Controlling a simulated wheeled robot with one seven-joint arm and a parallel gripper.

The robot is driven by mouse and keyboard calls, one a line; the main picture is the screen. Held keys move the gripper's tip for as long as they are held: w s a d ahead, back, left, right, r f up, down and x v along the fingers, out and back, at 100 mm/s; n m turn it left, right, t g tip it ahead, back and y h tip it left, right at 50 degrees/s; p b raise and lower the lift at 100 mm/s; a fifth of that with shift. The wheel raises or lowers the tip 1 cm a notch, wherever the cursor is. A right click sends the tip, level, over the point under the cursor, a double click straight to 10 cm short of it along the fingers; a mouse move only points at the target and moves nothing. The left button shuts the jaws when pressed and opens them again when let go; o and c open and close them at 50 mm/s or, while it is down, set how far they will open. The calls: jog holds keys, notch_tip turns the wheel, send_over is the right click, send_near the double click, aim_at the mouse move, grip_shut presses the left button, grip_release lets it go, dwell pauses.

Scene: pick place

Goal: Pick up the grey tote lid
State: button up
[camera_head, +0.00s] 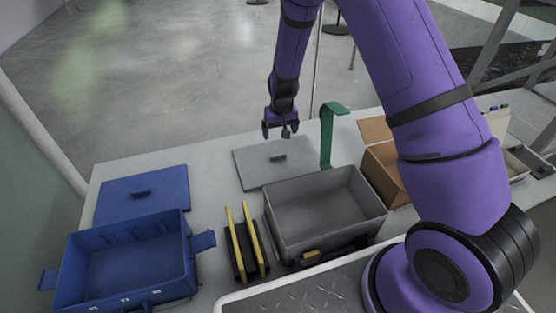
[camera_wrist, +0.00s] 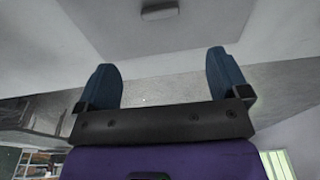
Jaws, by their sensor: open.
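The grey tote lid (camera_head: 255,173) lies flat on the table, behind the open grey tote (camera_head: 375,208). A small dark handle (camera_head: 278,157) stands up at the middle of the lid. My gripper (camera_head: 277,132) is open and empty, above the lid's far part, and looks apart from it. In the wrist view my gripper (camera_wrist: 160,66) shows two blue fingers spread wide with nothing between them. The lid (camera_wrist: 215,22) and its handle (camera_wrist: 160,10) show at the top of that view, beyond the fingertips.
A green upright hook-shaped stand (camera_head: 327,135) rises close to the lid's right edge. A blue lid (camera_head: 120,203) and open blue tote (camera_head: 75,285) are at left. Black-and-yellow pieces (camera_head: 240,250) lie between the totes. A cardboard box (camera_head: 380,170) stands right. Table left of the grey lid is bare.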

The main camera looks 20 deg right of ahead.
aim_at(278, 155)
jog(key=f, duration=0.4)
jog(key=w+f, duration=0.1)
jog(key=f, duration=0.7)
jog(key=shift+w+f, duration=0.3)
jog(key=c, duration=1.1)
